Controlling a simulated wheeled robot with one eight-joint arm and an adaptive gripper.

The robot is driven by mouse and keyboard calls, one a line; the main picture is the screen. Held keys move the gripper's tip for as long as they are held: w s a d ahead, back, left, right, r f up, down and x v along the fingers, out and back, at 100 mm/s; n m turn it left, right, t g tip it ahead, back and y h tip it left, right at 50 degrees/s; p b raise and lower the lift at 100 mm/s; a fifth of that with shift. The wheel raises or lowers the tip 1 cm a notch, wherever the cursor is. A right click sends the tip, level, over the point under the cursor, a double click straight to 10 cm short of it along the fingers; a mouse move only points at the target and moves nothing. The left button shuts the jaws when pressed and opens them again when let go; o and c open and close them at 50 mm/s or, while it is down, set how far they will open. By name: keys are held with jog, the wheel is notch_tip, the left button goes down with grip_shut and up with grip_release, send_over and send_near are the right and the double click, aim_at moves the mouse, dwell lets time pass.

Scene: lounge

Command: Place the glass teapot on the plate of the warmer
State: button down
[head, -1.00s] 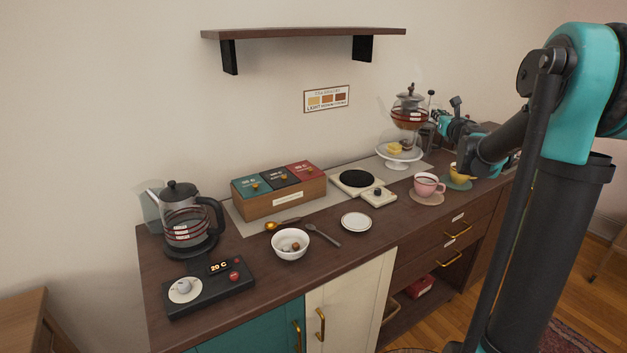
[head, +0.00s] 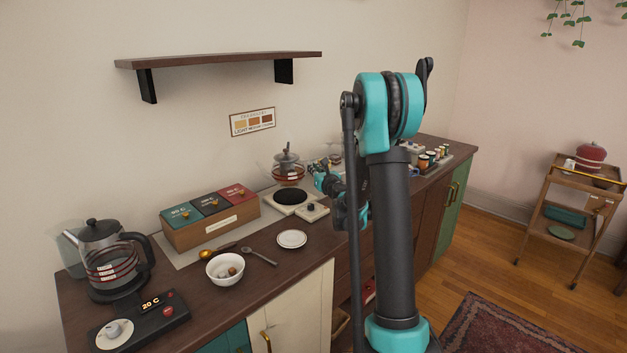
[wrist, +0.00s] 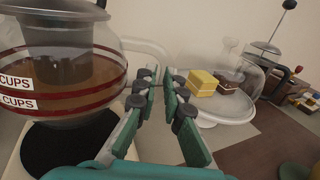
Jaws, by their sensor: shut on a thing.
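The glass teapot (head: 289,174) holds amber liquid and has a grey lid. In the head view it is above the warmer (head: 278,204), upright, close over its black plate (head: 291,197). In the wrist view the teapot (wrist: 65,75) fills the left side, with the black plate (wrist: 75,155) below it. I cannot tell whether the two touch. My gripper (wrist: 152,88) is shut on the teapot's clear handle, to the right of its body. In the head view my gripper (head: 314,168) is partly hidden by my arm.
The cake stand (wrist: 213,119) with glass dome stands just beyond my gripper in the wrist view. A tea box (head: 208,216) is left of the warmer; a small plate (head: 292,239), bowl (head: 225,268) and spoon lie in front. A kettle (head: 108,258) stands far left.

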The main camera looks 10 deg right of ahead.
jog(key=shift+f, duration=2.25)
jog(key=shift+d, duration=0.1)
jog(key=c, duration=1.6)
grip_release()
jog(key=shift+f, duration=0.1)
